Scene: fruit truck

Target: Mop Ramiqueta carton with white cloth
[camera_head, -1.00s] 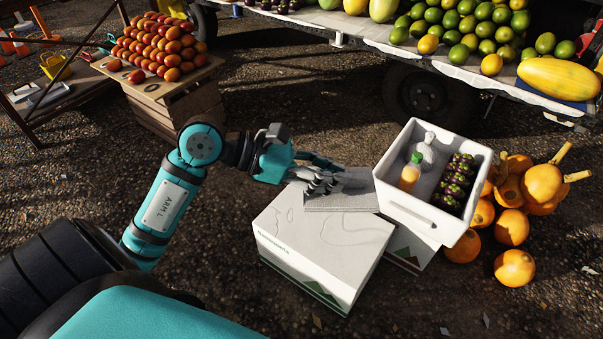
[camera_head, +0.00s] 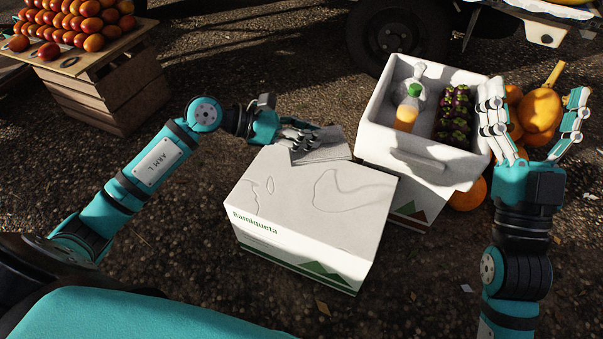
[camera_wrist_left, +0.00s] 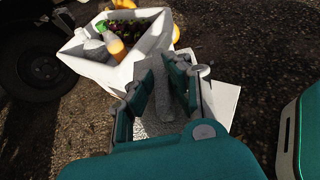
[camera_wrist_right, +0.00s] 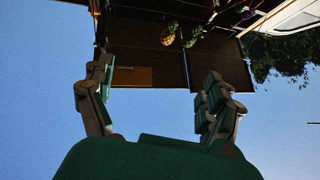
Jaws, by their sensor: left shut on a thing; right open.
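The white Ramiqueta carton (camera_head: 300,215) stands on the ground in the middle of the head view. Thin curved outlines show on its top. The cloth (camera_head: 325,150), greyish white, lies flat at the carton's back edge. My left gripper (camera_head: 308,143) is shut on the cloth; in the left wrist view the cloth (camera_wrist_left: 160,100) shows between the fingers (camera_wrist_left: 157,88). My right gripper (camera_head: 535,115) is open and empty, fingers up, to the right of the white cooler. In the right wrist view its spread fingers (camera_wrist_right: 155,95) have sky between them.
A white cooler (camera_head: 385,145) with bottles and dark purple fruit stands on another carton (camera_head: 412,212), close behind the Ramiqueta carton. Orange squashes (camera_head: 541,109) lie behind my right gripper. A crate stand (camera_head: 110,95) with red fruit is at the far left. Ground in front is free.

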